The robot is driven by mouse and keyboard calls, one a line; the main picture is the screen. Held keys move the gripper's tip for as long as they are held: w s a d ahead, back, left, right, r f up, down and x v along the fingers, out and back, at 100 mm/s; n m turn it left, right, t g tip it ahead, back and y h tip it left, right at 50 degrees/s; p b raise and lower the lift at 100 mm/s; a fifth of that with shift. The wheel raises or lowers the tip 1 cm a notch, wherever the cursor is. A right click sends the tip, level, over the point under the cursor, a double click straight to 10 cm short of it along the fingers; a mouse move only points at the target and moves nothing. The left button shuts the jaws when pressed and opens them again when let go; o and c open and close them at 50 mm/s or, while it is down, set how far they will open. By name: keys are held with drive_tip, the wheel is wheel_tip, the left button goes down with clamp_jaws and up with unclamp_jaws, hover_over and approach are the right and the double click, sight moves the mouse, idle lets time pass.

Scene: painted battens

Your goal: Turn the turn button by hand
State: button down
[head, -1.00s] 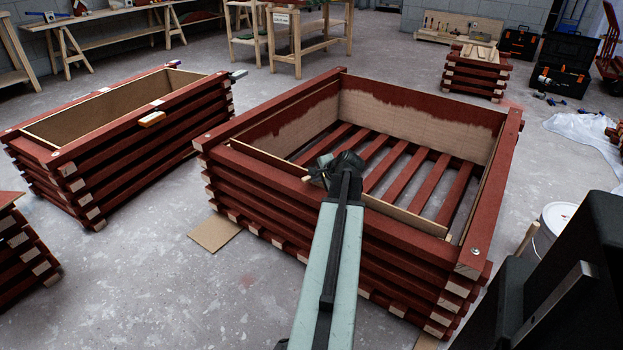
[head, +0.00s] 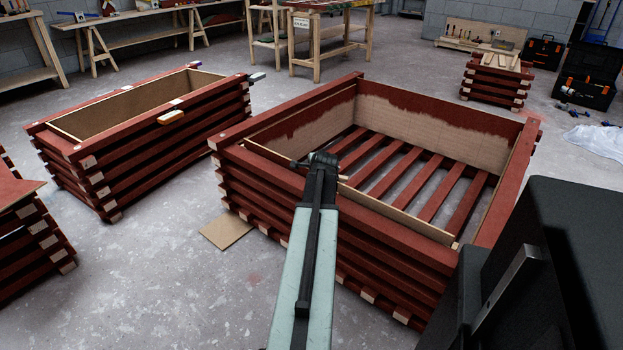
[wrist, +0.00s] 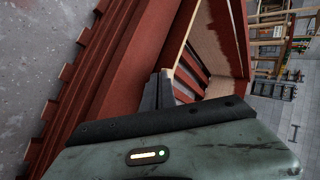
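My gripper (head: 318,163) is over the near rim of the large red batten box (head: 400,208), at the end of my pale green arm. In the wrist view its dark fingers (wrist: 157,90) point at the box's rim and inside. I cannot tell whether they are parted or touching. A small pale wooden piece (head: 343,177) shows just right of the gripper on the near rim. It may be the turn button, but it is too small and partly hidden to be sure. I see nothing clearly held.
A cardboard sheet (head: 227,231) lies on the floor. Workbenches (head: 330,35) and toolboxes (head: 585,88) stand behind.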

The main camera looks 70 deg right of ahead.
drive_tip(key=shift+w+d, duration=0.1)
drive_tip(key=shift+d, duration=0.4)
drive_tip(key=shift+w+d, duration=0.1)
drive_tip(key=shift+w, duration=0.15)
idle(0.3)
drive_tip(key=shift+s+d, duration=0.25)
drive_tip(key=shift+s, duration=0.55)
drive_tip(key=w+a+r+p, duration=0.4)
drive_tip(key=a+r+p, duration=0.2)
drive_tip(key=a, duration=0.4)
drive_tip(key=shift+a+r+p, duration=0.4)
